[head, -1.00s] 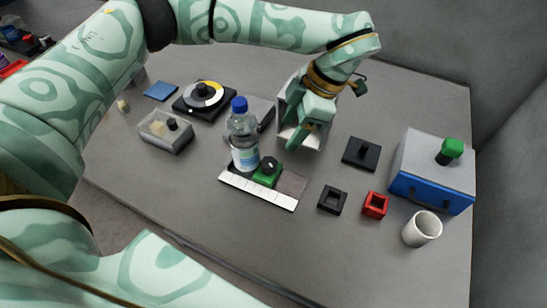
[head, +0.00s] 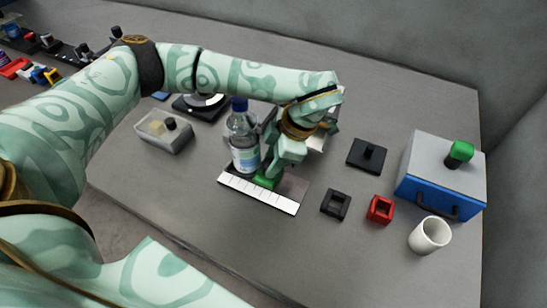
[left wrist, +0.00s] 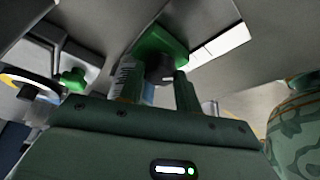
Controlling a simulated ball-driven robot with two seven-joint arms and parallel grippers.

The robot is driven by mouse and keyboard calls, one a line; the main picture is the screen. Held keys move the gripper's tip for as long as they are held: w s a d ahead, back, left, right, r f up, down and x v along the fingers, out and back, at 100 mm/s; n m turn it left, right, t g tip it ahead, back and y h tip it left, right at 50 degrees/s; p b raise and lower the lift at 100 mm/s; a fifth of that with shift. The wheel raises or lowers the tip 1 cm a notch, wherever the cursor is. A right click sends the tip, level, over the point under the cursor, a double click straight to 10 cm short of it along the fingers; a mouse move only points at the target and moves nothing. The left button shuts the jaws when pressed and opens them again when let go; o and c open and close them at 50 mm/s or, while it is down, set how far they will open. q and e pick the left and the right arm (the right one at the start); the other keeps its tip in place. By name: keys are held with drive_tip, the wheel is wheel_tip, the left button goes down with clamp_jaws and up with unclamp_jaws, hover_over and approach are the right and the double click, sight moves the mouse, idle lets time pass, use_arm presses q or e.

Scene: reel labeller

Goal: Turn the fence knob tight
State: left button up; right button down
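The fence is a green block (head: 265,183) on a white ruled strip (head: 258,192). In the head view my left gripper (head: 273,172) is right over it and hides its black knob. The left wrist view shows the green block (left wrist: 160,44) with the dark knob (left wrist: 160,69) under it in the picture, between my left fingertips. The fingers stand apart on either side of the knob; I see no clear grip on it. A clear bottle with a blue cap (head: 243,138) stands just left of the gripper. My right gripper is not in view.
A clear bin (head: 163,132) and a dark turntable (head: 201,106) lie to the left. To the right are a black socket block (head: 335,204), a red one (head: 380,209), a black knobbed plate (head: 367,155), a white cup (head: 429,235) and a blue-fronted box (head: 440,178).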

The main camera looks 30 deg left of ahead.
use_arm(q)
drive_tip(key=shift+c, duration=0.9)
drive_tip(key=shift+s+r+m+t+p, duration=0.1)
drive_tip(key=shift+r+m+t+p, duration=0.2)
drive_tip(key=shift+m+p, duration=0.65)
drive_tip(key=m+p, duration=0.2)
drive_tip(key=m+t+y+p, duration=0.1)
drive_tip(key=m+p, duration=0.1)
drive_tip(key=p, duration=0.1)
drive_tip(key=shift+s+t, duration=0.1)
drive_tip(key=shift+t, duration=0.2)
drive_tip(key=m+t+p, duration=0.1)
drive_tip(key=m+p, duration=0.1)
drive_tip(key=m, duration=0.1)
drive_tip(key=shift+s+p, duration=0.1)
drive_tip(key=shift+p, duration=0.3)
drive_tip(key=shift+f+m+t+p, duration=0.2)
drive_tip(key=shift+m+t+p, duration=0.3)
drive_tip(key=shift+m+p, duration=0.35)
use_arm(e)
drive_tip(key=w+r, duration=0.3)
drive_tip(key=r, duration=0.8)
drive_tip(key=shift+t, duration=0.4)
use_arm(q)
drive_tip(key=o, duration=1)
drive_tip(key=shift+c, duration=0.2)
drive_tip(key=shift+h, duration=0.3)
